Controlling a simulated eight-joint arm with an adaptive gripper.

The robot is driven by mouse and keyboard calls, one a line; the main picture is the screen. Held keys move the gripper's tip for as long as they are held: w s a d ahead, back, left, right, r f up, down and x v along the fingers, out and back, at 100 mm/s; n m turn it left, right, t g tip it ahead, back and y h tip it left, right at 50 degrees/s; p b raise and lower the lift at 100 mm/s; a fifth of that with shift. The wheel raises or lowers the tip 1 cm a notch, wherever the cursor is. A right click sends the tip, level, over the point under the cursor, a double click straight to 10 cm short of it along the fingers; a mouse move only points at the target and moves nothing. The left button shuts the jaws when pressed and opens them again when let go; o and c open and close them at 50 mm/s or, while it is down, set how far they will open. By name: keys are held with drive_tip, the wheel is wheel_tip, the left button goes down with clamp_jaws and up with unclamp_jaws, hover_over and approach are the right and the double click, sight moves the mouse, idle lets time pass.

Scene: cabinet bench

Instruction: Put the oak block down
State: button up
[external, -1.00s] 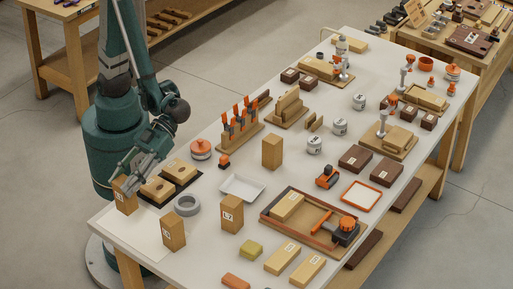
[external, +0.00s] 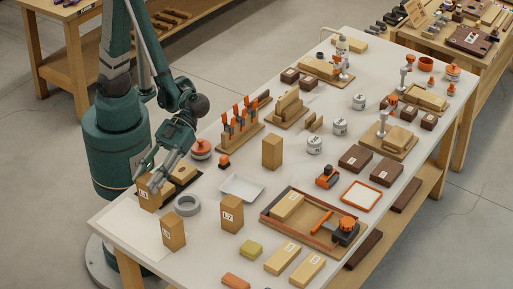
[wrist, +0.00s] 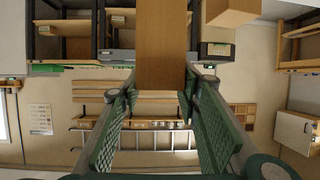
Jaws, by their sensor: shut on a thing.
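My gripper (external: 160,166) is shut on an upright oak block (external: 149,194) with a white label near the table's left end. In the wrist view the oak block (wrist: 162,40) sticks out from between the green finger pads. In the external view it stands in front of the dark-based holed wooden pieces (external: 183,174) and hides most of the nearer one. I cannot tell whether its bottom touches anything. Similar upright oak blocks stand at the front left (external: 173,233), beside the white tray (external: 232,213) and mid-table (external: 272,152).
A grey ring (external: 187,205) lies just right of the held block. A white shallow tray (external: 242,187) and an orange-topped round item (external: 201,149) are close by. A pale sheet (external: 125,228) at the left corner has bare room. A wooden-rimmed tray (external: 275,225) lies to the right.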

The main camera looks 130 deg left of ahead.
drive_tip(key=w+a+n+t, duration=0.1)
drive_tip(key=w+a, duration=0.3)
drive_tip(key=a, duration=0.6)
drive_tip(key=w+a+n+t, duration=0.1)
drive_tip(key=w+a, duration=0.3)
drive_tip(key=a, duration=0.7)
drive_tip(key=w+a+n+t+y, duration=0.1)
drive_tip(key=w+a, duration=0.3)
drive_tip(key=a, duration=0.7)
drive_tip(key=shift+w+r+n+t, duration=0.3)
drive_tip(key=shift+n+t, duration=0.1)
drive_tip(key=shift+t, duration=0.3)
drive_tip(key=shift+a, duration=0.1)
wheel_tip(320, 180, down, 6)
drive_tip(key=b, duration=0.2)
drive_tip(key=shift+f, duration=0.15)
drive_tip(key=shift+f+b, duration=0.7)
drive_tip(key=shift+f, duration=1.15)
drive_tip(key=shift+f, duration=0.15)
drive_tip(key=o, duration=1.3)
